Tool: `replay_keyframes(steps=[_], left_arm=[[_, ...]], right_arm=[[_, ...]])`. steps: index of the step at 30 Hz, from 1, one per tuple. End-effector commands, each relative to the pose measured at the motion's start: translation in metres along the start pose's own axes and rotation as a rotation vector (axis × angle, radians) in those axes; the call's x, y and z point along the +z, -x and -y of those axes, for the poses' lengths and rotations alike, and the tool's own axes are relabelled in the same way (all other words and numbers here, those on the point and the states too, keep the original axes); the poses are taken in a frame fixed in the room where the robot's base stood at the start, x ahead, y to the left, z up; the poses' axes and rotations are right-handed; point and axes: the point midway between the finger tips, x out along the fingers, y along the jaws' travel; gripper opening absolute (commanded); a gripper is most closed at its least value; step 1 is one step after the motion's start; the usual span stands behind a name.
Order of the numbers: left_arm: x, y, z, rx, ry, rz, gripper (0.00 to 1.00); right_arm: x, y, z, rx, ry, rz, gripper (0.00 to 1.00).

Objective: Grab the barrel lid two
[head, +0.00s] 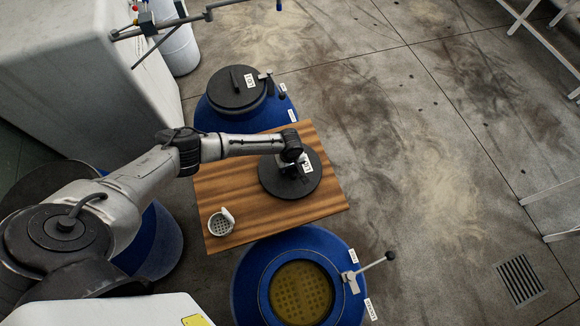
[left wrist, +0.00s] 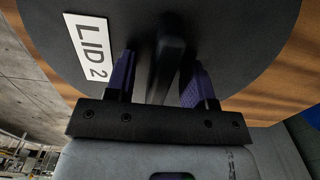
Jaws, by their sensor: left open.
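Barrel lid two (head: 268,181) is a flat black disc with a raised bar handle and a white label. It lies on the wooden board (head: 225,190). In the left wrist view, the lid (left wrist: 245,40) fills most of the picture and its label reads "LID 2". My left gripper (head: 291,170) is over the lid's middle. Its jaws (left wrist: 160,78) are open, with one purple-padded finger on each side of the black handle (left wrist: 168,55). A gap shows between handle and fingers. The arm partly hides the lid in the head view. My right gripper is not in view.
A blue barrel (head: 215,119) with a black lid (head: 228,92) stands behind the board. An open blue barrel (head: 250,290) with a lever clamp (head: 370,268) stands in front. A small white strainer (head: 221,222) sits on the board's front left.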

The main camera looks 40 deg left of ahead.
Motion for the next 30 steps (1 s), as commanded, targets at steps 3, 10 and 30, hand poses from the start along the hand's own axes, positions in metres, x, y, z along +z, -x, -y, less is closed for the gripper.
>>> replay_keyframes(steps=[3, 10, 30], left_arm=[[0.0, 0.0, -0.0001, 0.0, 0.0, 0.0, 0.46], [0.0, 0.0002, -0.0002, 0.0, -0.001, 0.0, 0.24], [-0.0004, 0.0012, -0.0008, 0.002, -0.001, -0.001, 0.0]], right_arm=[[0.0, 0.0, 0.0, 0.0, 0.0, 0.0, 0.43], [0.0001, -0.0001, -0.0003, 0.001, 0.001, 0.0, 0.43], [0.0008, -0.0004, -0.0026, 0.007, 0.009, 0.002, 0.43]])
